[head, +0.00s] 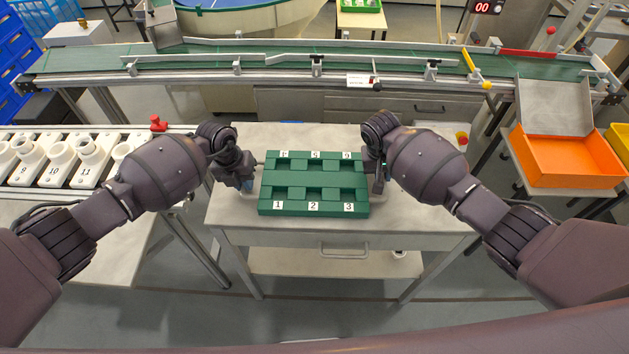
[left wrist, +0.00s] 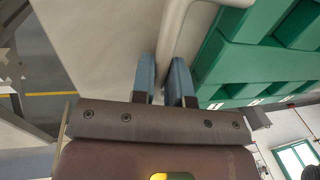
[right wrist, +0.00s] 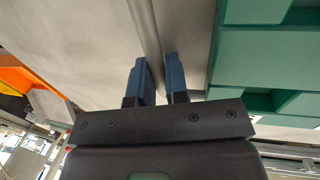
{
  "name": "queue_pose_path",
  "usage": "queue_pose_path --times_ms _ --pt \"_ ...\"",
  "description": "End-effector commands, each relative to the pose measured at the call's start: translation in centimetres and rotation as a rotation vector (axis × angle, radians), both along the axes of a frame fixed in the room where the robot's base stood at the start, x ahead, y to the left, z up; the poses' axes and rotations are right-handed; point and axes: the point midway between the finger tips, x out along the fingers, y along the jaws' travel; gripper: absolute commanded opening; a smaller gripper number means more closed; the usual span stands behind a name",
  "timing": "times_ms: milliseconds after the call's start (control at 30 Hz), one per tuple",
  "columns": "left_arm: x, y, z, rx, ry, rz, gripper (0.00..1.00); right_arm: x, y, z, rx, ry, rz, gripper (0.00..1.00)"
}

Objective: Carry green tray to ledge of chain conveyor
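The green tray (head: 313,208) is on or just above the grey table in the head view, level, with several empty pockets and number labels. It has a pale bar handle on each side. My left gripper (head: 246,186) is at its left handle; in the left wrist view the handle bar (left wrist: 178,25) runs between the blue fingers (left wrist: 166,75), which close on it. My right gripper (head: 377,184) is at the right handle; in the right wrist view the bar (right wrist: 146,25) runs between the close-set fingers (right wrist: 159,78). The chain conveyor (head: 205,62) crosses behind, with a front rail.
The table (head: 420,210) is otherwise bare around the tray. A white socket fixture (head: 60,165) with a red knob is at left. An orange bin (head: 570,158) stands at right. A white label and a red-black knob (head: 375,83) sit on the conveyor's front edge.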

Motion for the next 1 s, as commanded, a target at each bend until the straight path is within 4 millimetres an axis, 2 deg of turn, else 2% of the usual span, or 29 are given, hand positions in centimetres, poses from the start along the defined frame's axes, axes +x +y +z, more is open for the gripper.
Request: queue_pose_path --times_ms 33,100,633,1000 --pt "0.0 0.0 0.0 0.001 0.0 0.0 0.07 0.0 0.0 0.0 0.0 0.0 0.0 0.07" --pt "0.0 0.0 0.0 0.001 0.0 0.0 0.0 0.0 0.0 0.0 0.0 0.0 0.0 0.0" --pt "0.1 0.0 0.4 0.001 -0.003 0.001 0.0 0.1 0.0 0.4 0.0 -0.002 -0.001 0.0" --pt "0.3 0.1 3.0 0.001 -0.011 0.001 0.0 0.3 0.0 3.0 -0.001 -0.011 -0.001 0.0"
